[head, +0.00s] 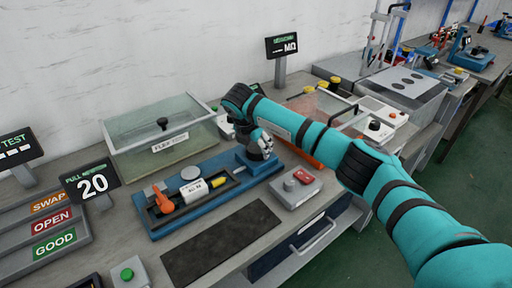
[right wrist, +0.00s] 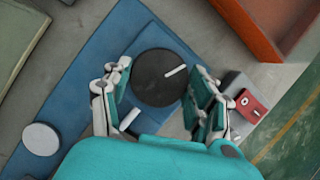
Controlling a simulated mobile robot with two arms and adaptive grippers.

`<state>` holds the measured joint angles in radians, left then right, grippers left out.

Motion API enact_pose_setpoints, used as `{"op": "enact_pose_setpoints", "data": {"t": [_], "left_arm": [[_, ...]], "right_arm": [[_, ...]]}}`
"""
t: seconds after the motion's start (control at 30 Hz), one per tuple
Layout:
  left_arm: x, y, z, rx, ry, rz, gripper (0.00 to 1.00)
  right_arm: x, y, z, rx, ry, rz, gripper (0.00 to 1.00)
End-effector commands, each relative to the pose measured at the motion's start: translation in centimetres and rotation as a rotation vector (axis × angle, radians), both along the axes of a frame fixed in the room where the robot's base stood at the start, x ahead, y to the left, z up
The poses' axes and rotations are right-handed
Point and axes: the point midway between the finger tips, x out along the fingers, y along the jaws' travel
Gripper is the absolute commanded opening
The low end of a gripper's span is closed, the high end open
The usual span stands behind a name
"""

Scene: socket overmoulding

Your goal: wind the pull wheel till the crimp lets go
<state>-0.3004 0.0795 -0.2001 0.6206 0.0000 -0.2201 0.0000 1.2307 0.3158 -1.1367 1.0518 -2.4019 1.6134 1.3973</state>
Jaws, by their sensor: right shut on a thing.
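The pull wheel is a black disc (right wrist: 155,88) with a white mark near its upper right edge in the right wrist view. My right gripper (right wrist: 160,92) has its fingers on either side of the wheel and is shut on it. In the head view this gripper (head: 259,148) is over the right end of the blue pull rig (head: 206,222) and mostly hides the wheel. The rig also carries an orange lever (head: 163,199), a white labelled block (head: 193,188) and a small yellow part (head: 218,182). I cannot make out the crimp. My left gripper is not in view.
A display (head: 91,184) reads 20. A glass-lidded box (head: 165,135) stands behind the rig. A dark mat (head: 222,243) lies clear in front. A green button box (head: 129,274) is front left.

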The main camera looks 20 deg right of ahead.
Motion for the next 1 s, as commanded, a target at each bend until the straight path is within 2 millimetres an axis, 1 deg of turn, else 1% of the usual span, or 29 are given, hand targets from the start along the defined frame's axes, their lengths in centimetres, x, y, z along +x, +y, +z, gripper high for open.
{"op": "enact_pose_setpoints", "data": {"t": [0.33,0.37,0.53,0.57,0.73,0.83,0.93,1.0], "left_arm": [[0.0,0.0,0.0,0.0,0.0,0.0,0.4],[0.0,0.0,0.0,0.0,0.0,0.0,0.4],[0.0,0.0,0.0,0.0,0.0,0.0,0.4],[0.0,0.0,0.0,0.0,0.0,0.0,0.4],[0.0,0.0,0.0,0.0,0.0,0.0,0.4],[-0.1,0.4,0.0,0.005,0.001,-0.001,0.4],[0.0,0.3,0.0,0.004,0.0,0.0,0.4],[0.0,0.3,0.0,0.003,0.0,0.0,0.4]], "right_arm": [[0.0,0.0,0.1,0.001,-0.001,-0.002,0.27],[0.0,0.0,0.1,0.0,0.0,-0.001,0.6],[0.0,0.0,0.0,0.0,0.0,-0.001,0.82],[0.0,0.0,0.0,0.0,0.0,-0.001,0.84],[0.0,0.0,0.0,0.0,0.0,-0.001,0.84],[0.0,0.1,0.1,0.0,0.0,-0.001,0.84],[-0.1,0.3,0.8,0.001,-0.003,0.001,0.84],[-0.4,0.5,1.7,0.001,-0.003,0.001,0.84]]}}
